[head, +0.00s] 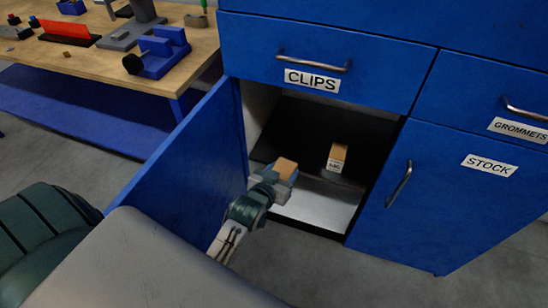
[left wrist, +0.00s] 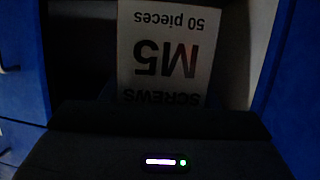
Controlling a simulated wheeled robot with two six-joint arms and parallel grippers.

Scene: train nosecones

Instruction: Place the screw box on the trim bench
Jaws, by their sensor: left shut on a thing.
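My left gripper (head: 272,180) is shut on a small brown-topped box, the screw box (head: 286,167), at the opening of the cabinet under the CLIPS drawer. In the left wrist view the screw box (left wrist: 165,50) stands just ahead of the gripper. Its pale label reads "M5 SCREWS 50 pieces", upside down. A wooden-topped bench with blue legs, which looks like the trim bench (head: 85,62), stands at the upper left, away from the gripper. My right gripper is not in view.
A second small labelled box (head: 337,156) sits inside the cabinet. The open blue cabinet door (head: 195,150) stands between my left gripper and the bench. The bench holds a blue fixture (head: 165,52), a red block (head: 65,29) and grey parts. The STOCK door (head: 440,190) is closed.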

